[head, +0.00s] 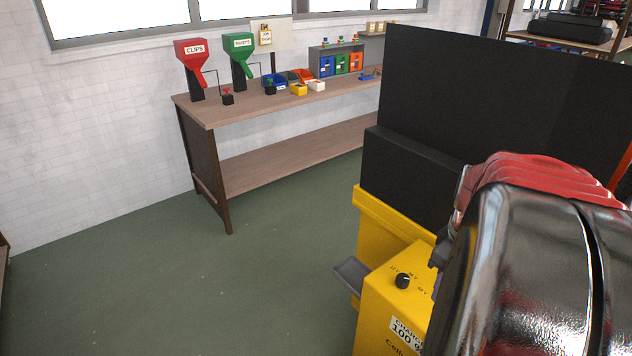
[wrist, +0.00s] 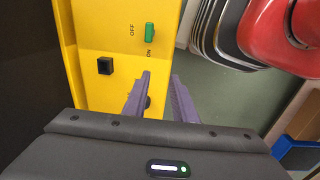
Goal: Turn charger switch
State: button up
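The yellow charger box (head: 378,312) stands at the lower right of the head view, with a black round knob (head: 403,281) on top and small markings around it. In the wrist view its yellow panel (wrist: 95,28) carries a green switch (wrist: 149,33) between the words OFF and ON. A black square socket (wrist: 105,66) sits to the left below it. My gripper (wrist: 160,75) is open, its two purple fingers apart and pointing towards the panel, below the green switch. A dark round part (wrist: 148,102) shows partly behind the left finger; contact cannot be told. My arm hides the gripper's fingers in the head view.
A tall black panel (head: 470,95) stands behind the charger. A grey tray (head: 351,273) juts from its left side. A wooden workbench (head: 225,112) with red and green dispensers stands against the wall. The green floor between is clear.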

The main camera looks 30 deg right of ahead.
jog(key=shift+y, duration=0.3)
jog(key=s+d, duration=0.1)
jog(key=s+d+f, duration=0.1)
jog(key=s+d, duration=0.1)
jog(key=s+d+f, duration=0.1)
jog(key=s+d, duration=0.1)
jog(key=shift+f, duration=0.25)
jog(key=shift+a, duration=0.1)
